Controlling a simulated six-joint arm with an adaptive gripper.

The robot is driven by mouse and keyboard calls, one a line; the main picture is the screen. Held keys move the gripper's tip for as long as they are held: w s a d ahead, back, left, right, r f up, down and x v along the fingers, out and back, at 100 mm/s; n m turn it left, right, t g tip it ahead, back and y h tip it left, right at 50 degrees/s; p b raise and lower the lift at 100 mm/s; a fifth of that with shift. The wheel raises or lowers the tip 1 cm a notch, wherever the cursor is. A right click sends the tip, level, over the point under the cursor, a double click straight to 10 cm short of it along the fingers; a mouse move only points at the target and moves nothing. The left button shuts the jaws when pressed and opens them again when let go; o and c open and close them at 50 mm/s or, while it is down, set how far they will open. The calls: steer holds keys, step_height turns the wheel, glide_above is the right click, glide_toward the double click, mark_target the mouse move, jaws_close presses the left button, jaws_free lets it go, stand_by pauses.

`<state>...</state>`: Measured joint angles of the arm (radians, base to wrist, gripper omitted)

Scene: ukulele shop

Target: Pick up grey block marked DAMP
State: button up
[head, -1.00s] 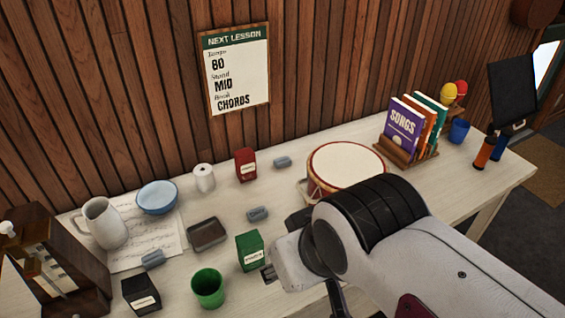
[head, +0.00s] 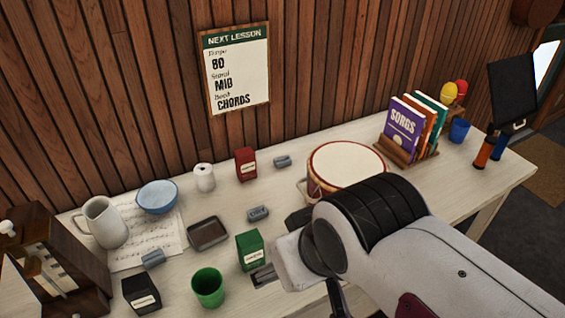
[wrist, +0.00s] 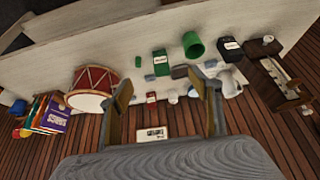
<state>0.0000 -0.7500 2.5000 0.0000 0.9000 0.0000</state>
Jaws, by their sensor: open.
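Several small grey blocks lie on the pale table in the head view: one at the back (head: 282,161), one in the middle (head: 258,213) and one at the left on the sheet music (head: 152,258). Any marking on them is too small to read, so I cannot tell which says DAMP. In the wrist view, my gripper (wrist: 163,80) is open and empty, its two fingers wide apart above the table. In the head view my wrist is right of the green box, and my gripper is mostly hidden by my arm.
The green box (head: 250,250), green cup (head: 208,288), brown tray (head: 208,234), red box (head: 246,164) and drum (head: 325,178) stand around the middle block. A black box (head: 141,294), white jug (head: 105,222) and blue bowl (head: 157,196) are left. A wood wall (head: 330,60) rises behind.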

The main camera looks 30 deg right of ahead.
steer(key=w, duration=0.1)
steer(key=m+h, duration=0.1)
steer(key=m, duration=0.1)
glide_above(282, 162)
steer(key=s, duration=0.4)
step_height(282, 162, down, 21)
steer(key=shift+w+d+t, duration=0.15)
steer(key=shift+d+t, duration=0.05)
steer(key=shift+t, duration=0.2)
steer(key=shift+f, duration=0.15)
steer(key=shift+x, duration=1.25)
